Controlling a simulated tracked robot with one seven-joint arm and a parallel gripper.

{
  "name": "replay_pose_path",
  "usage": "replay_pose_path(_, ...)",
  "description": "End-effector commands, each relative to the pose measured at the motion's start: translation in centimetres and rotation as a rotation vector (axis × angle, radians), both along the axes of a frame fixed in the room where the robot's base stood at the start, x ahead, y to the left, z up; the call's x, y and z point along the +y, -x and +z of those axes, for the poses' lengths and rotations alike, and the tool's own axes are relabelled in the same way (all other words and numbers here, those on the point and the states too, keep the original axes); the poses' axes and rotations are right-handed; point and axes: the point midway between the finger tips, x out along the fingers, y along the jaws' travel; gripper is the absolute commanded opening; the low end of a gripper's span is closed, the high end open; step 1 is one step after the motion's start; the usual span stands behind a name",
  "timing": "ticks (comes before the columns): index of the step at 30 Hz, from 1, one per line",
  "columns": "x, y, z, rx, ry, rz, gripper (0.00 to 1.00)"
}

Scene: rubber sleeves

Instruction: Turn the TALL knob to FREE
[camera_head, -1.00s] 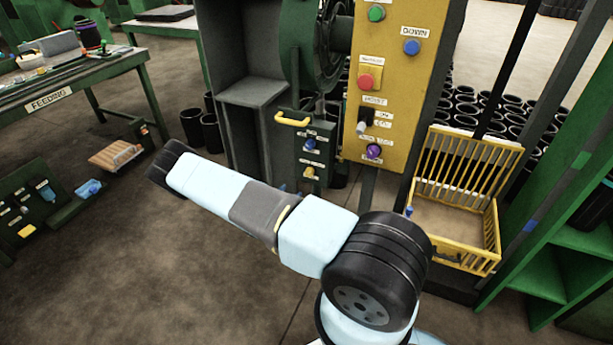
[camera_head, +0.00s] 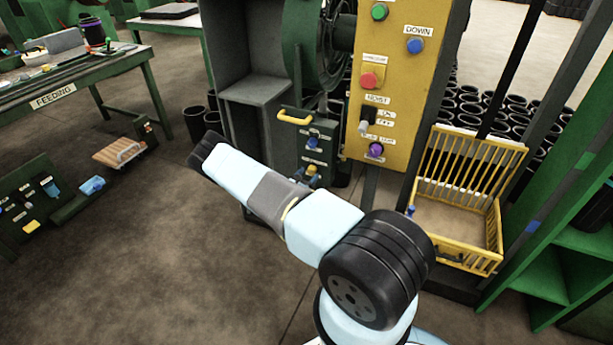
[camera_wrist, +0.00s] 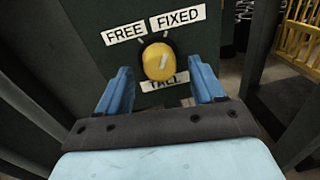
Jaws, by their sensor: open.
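The TALL knob (camera_wrist: 158,62) is round and yellow on a dark green panel in the wrist view, with the TALL label (camera_wrist: 165,82) below it. The FREE label (camera_wrist: 125,34) is at its upper left and the FIXED label (camera_wrist: 178,18) at its upper right, each with a white tick. I cannot tell which tick the knob points to. My gripper (camera_wrist: 160,70) is open, its blue fingers left and right of the knob with gaps. In the head view the yellow knob (camera_head: 312,169) is low on the green box, and my arm hides most of my gripper.
A blue knob (camera_head: 313,142) and a yellow handle (camera_head: 295,117) are above on the same box. A yellow control panel (camera_head: 400,90) stands to its right, then a yellow basket (camera_head: 468,250).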

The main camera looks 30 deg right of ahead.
Motion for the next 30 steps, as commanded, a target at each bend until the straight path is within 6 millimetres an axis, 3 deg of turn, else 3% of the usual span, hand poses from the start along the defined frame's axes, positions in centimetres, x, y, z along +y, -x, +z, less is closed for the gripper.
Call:
replay_pose_path(14,-1.13,-0.74,0.03,-0.001,0.001,0.0,0.68)
replay_pose_path(30,-1.06,-0.7,0.01,0.001,0.001,0.0,0.18)
